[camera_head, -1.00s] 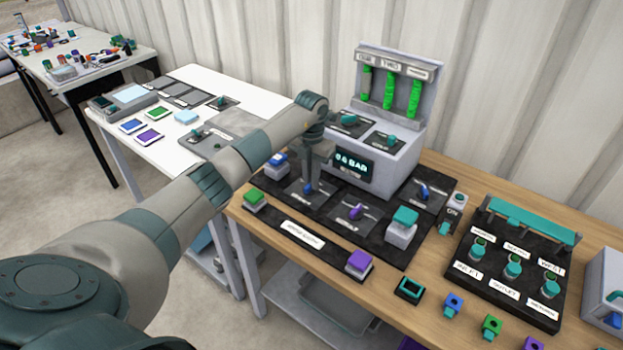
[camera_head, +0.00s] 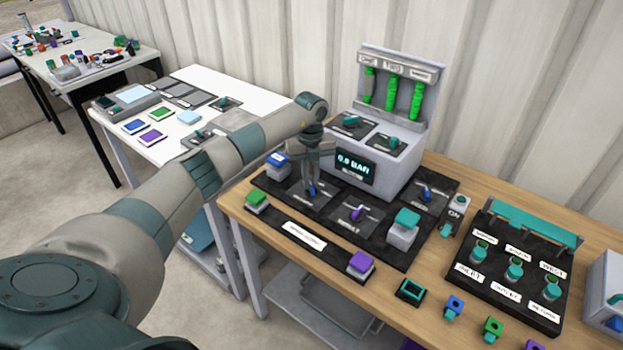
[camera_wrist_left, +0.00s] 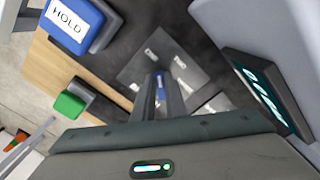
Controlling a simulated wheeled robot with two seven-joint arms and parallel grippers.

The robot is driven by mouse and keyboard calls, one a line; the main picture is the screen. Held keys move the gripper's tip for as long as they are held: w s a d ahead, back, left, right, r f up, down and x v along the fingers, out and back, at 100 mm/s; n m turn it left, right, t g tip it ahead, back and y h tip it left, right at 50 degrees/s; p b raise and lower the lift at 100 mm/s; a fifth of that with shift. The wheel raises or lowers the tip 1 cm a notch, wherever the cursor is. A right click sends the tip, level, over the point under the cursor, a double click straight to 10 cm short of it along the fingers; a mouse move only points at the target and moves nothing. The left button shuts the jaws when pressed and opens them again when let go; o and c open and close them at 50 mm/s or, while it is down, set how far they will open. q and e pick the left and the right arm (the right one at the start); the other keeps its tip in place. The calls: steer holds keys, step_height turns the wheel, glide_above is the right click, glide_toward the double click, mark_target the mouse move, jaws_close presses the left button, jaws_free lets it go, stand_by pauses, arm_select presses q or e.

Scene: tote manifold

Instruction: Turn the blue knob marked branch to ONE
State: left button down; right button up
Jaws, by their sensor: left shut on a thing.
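The blue knob (camera_head: 311,190) sits on a dark grey plate at the left of the black panel, largely hidden by my left gripper. My left gripper (camera_head: 311,183) points down over it and is shut on it. In the left wrist view a bit of the blue knob (camera_wrist_left: 160,92) shows between the fingers. Its plate (camera_wrist_left: 185,75) carries small white labels, one seeming to read TWO; the knob's exact pointing is hard to tell. My right gripper is not in view.
A grey box with a display (camera_head: 355,167) reading about 0.0 BAR stands just behind. A blue HOLD button (camera_head: 278,160) is left of the gripper, a green button (camera_head: 256,199) nearer the front. A purple knob (camera_head: 357,212) and a teal-topped block (camera_head: 404,226) lie to the right.

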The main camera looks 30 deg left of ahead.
arm_select(q)
steer(key=shift+n, duration=0.8)
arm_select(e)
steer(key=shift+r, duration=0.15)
arm_select(q)
steer(key=c, duration=1.8)
jaws_free()
steer(key=shift+s, duration=0.1)
steer(key=shift+r, duration=0.1)
